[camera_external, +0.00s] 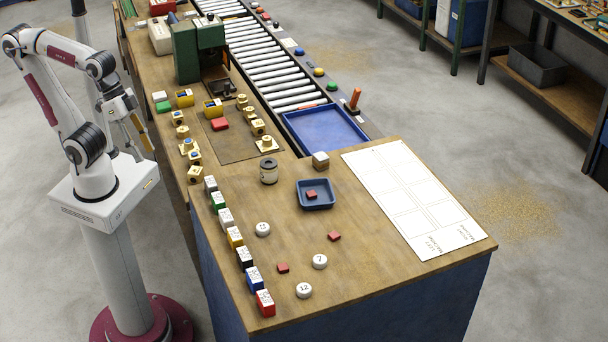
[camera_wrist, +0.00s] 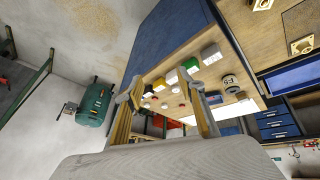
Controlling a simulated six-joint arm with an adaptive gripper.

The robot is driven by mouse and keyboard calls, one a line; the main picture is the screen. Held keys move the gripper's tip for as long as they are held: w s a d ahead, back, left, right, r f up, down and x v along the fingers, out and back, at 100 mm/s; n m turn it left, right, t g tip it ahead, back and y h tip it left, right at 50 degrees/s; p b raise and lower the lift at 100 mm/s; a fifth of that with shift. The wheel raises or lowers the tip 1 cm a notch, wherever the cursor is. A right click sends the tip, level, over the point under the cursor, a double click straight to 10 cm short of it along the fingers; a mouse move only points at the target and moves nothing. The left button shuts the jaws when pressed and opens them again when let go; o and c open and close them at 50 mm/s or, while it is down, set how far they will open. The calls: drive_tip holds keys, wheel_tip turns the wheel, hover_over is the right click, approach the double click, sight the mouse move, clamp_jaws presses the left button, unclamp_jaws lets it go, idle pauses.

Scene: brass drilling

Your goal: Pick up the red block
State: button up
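Several red blocks show in the external view. A red block with a white labelled face (camera_external: 265,303) stands at the near end of a row of coloured blocks. Small plain red blocks lie on the bare bench (camera_external: 283,268), further right (camera_external: 334,237), in a blue tray (camera_external: 312,194) and on the dark mat (camera_external: 220,124). My gripper (camera_external: 140,138) hangs left of the bench, apart from all of them. In the wrist view my gripper (camera_wrist: 163,97) has its fingers spread with nothing between them; the row of blocks shows small beyond.
The row (camera_external: 235,238) of labelled blocks runs along the bench's left edge. White numbered discs (camera_external: 319,261), a dark-topped can (camera_external: 268,172) and the blue tray's rim (camera_external: 333,197) stand nearby. A green machine (camera_external: 186,52) and roller conveyor are further back.

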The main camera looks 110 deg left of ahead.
drive_tip(key=w+d+f+n+h, duration=0.1)
drive_tip(key=w+d+n+h, duration=0.1)
drive_tip(key=w+n, duration=0.65)
drive_tip(key=w+d+f+n+h, duration=0.1)
drive_tip(key=w+d+n+h, duration=0.15)
drive_tip(key=w, duration=1.05)
drive_tip(key=n+h, duration=0.1)
drive_tip(key=n, duration=1.1)
approach(283, 266)
drive_tip(key=shift+s+r, duration=0.2)
drive_tip(key=shift+s, duration=0.6)
drive_tip(key=shift+w+a+f+n+t+h, duration=0.15)
drive_tip(key=shift+w+f+n+t+h, duration=0.15)
drive_tip(key=shift+w+f+n, duration=0.25)
drive_tip(key=shift+s, duration=0.1)
drive_tip(key=shift+x, duration=1.2)
drive_tip(key=shift+x, duration=2.6)
